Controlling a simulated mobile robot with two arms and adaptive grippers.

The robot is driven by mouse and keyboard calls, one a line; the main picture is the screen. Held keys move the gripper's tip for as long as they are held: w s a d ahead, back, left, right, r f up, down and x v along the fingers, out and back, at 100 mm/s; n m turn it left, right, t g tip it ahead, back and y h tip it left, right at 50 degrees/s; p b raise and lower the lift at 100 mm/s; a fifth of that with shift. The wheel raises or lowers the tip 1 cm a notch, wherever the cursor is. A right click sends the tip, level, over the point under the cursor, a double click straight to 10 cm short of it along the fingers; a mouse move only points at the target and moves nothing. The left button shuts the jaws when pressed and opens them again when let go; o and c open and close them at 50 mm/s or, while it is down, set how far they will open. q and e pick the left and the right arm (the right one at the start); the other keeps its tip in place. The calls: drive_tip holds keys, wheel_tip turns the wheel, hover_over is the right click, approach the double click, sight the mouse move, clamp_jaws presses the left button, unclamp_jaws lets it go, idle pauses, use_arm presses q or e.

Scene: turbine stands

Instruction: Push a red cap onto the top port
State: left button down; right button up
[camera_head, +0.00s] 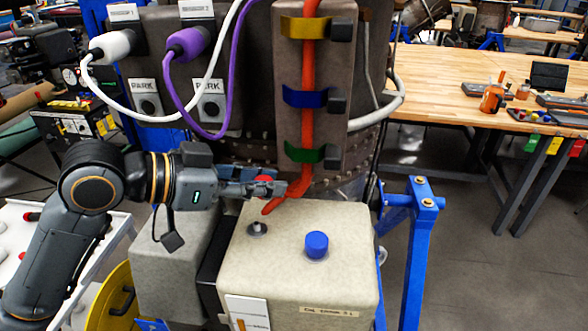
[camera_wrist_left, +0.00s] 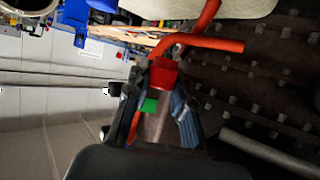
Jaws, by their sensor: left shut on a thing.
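My left gripper (camera_head: 262,187) comes in from the left and is shut on a small red cap (camera_head: 265,178). In the left wrist view the red cap (camera_wrist_left: 163,74) sits between the fingertips. The gripper is above the far left part of a beige box (camera_head: 340,275). A short dark port (camera_head: 257,228) stands uncapped on the box's top face, below and slightly left of the held cap, clearly apart from it. A blue cap (camera_head: 316,244) sits on the same top face to the right. My right gripper is not in view.
A red-orange hose (camera_head: 309,90) hangs down a brown panel, its loose end (camera_head: 285,199) close beside the fingertips. A blue frame (camera_head: 412,250) stands right of the box. A white tray (camera_head: 112,232) with red pieces is at the left. A wooden workbench (camera_head: 440,80) is behind right.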

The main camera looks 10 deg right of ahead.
use_arm(q)
drive_tip(key=shift+s+a+f, duration=0.1)
drive_tip(key=shift+a+f, duration=0.05)
drive_tip(key=shift+f, duration=0.05)
drive_tip(key=shift+s+a+f+b, duration=0.25)
drive_tip(key=shift+a+f+b, duration=0.15)
drive_tip(key=shift+a+b, duration=0.2)
drive_tip(key=shift+s+a+f+b, duration=0.2)
drive_tip(key=shift+a+f+b, duration=0.25)
drive_tip(key=shift+b, duration=0.2)
drive_tip(key=shift+w+d+f+b, duration=0.2)
drive_tip(key=shift+d+f+b, duration=0.1)
drive_tip(key=shift+f+b, duration=0.45)
drive_tip(key=shift+w+d+f, duration=0.1)
drive_tip(key=shift+d+f, duration=0.15)
drive_tip(key=shift+f, duration=0.2)
drive_tip(key=shift+a, duration=0.2)
drive_tip(key=shift+f, duration=0.1)
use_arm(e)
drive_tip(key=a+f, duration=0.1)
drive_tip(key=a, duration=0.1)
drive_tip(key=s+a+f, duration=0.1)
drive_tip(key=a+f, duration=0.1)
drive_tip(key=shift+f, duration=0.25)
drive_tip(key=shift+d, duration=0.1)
